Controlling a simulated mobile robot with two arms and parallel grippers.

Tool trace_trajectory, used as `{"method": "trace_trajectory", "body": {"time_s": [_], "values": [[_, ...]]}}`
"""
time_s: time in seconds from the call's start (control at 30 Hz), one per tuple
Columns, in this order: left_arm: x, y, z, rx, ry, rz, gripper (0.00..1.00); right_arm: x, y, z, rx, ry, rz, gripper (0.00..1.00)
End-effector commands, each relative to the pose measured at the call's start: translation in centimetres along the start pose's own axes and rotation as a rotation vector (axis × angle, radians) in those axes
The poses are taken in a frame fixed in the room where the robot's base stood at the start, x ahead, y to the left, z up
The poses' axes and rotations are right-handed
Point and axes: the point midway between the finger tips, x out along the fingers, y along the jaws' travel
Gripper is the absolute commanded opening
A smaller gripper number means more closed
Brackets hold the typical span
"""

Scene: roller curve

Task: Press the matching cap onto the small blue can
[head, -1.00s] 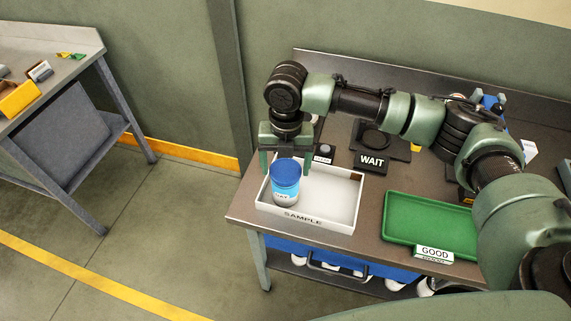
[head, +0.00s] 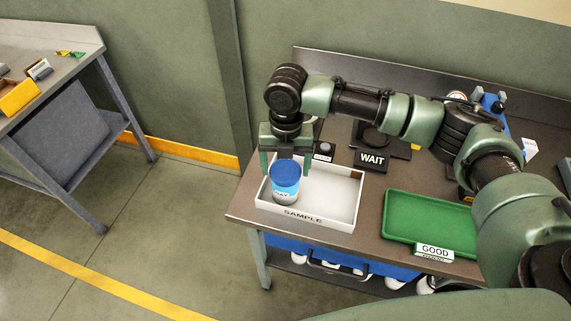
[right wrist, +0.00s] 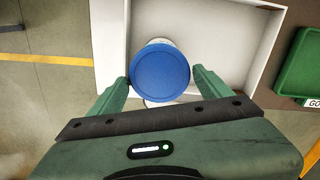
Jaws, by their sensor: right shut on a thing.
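The small blue can (head: 285,194), light blue with a white label, stands upright at the left end of the white SAMPLE tray (head: 335,206). A darker blue round cap (head: 286,168) is on top of it; whether it is fully seated cannot be told. My right gripper (head: 285,165) points down over the can, shut on the blue cap. In the right wrist view, the fingers (right wrist: 160,80) flank the cap (right wrist: 160,72), which hides most of the can. My left gripper is not in view.
A green GOOD tray (head: 428,222) lies to the right of the white tray. A black WAIT sign (head: 371,161) and a dark square stand (head: 381,139) are behind. The white tray is otherwise mostly empty. A second bench (head: 50,65) is at far left.

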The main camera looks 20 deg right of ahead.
Motion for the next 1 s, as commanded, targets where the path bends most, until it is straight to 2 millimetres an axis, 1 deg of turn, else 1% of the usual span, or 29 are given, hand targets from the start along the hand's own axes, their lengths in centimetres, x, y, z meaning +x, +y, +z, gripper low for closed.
{"method": "trace_trajectory", "body": {"time_s": [0.4,0.43,0.5,1.0], "values": [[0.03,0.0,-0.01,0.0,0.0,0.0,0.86,0.18,0.01,-0.03,0.0,0.001,0.0,0.42],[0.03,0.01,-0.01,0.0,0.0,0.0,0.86,0.18,0.01,-0.03,0.0,0.001,0.0,0.82],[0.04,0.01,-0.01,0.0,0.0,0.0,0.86,0.18,0.0,-0.03,0.0,0.001,0.0,1.0],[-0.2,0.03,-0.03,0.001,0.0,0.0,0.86,-0.07,0.01,0.0,0.0,0.0,0.0,1.0]]}}
